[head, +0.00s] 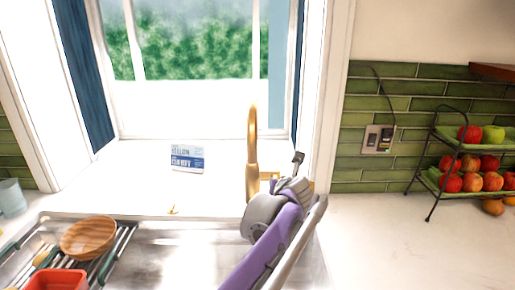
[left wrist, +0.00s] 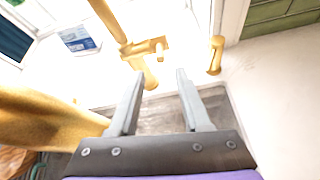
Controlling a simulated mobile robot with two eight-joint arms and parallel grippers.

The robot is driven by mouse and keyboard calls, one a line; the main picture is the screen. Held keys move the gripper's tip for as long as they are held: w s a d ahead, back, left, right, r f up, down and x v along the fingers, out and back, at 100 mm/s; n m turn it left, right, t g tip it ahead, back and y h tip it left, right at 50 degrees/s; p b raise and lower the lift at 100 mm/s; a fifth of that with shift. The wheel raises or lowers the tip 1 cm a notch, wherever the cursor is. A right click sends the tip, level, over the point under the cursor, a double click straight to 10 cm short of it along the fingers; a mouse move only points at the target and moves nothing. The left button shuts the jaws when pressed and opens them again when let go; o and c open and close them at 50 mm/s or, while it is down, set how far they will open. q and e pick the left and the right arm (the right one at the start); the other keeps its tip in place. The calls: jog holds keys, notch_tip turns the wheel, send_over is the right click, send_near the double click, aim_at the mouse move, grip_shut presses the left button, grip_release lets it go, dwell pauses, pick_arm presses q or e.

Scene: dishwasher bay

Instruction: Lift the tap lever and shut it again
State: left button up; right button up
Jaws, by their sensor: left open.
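The gold tap (head: 252,135) stands at the back of the sink, its tall neck upright. In the left wrist view its spout (left wrist: 50,120) fills the left foreground. A short gold side piece, apparently the lever (left wrist: 158,46), sticks out at the tap's base; whether it is raised is hard to tell. It shows partly in the head view (head: 270,176), behind my gripper. My left gripper (head: 298,160) is right of the tap neck. In the wrist view the left gripper (left wrist: 159,80) is open and empty, pointing toward the tap base, apparently short of it. My right gripper is not in view.
A separate gold post (left wrist: 215,55) stands right of the tap. A dish rack (head: 115,250) with a wooden bowl (head: 88,237) and red container (head: 57,280) is at left. A blue-white packet (head: 187,158) is on the sill. A fruit stand (head: 437,150) is at right.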

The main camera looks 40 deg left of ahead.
pick_arm(q)
jog(key=shift+r+n, duration=0.1)
jog(key=shift+n, duration=0.4)
jog(key=c, duration=0.5)
jog(key=shift+w+r+n, duration=0.1)
jog(key=shift+r+n, duration=0.1)
jog(key=shift+n, duration=0.8)
grip_shut()
notch_tip(320, 180, up, 3)
jog(key=n, duration=3.3)
send_over(278, 174)
jog(key=s+d, duration=0.3)
notch_tip(278, 174, down, 2)
jog(key=shift+s+f, duration=0.25)
jog(key=shift+f, duration=0.4)
jog(key=shift+s+f, duration=0.2)
jog(key=shift+f, duration=0.45)
jog(key=shift+s+f, duration=0.25)
jog(key=shift+f, duration=0.4)
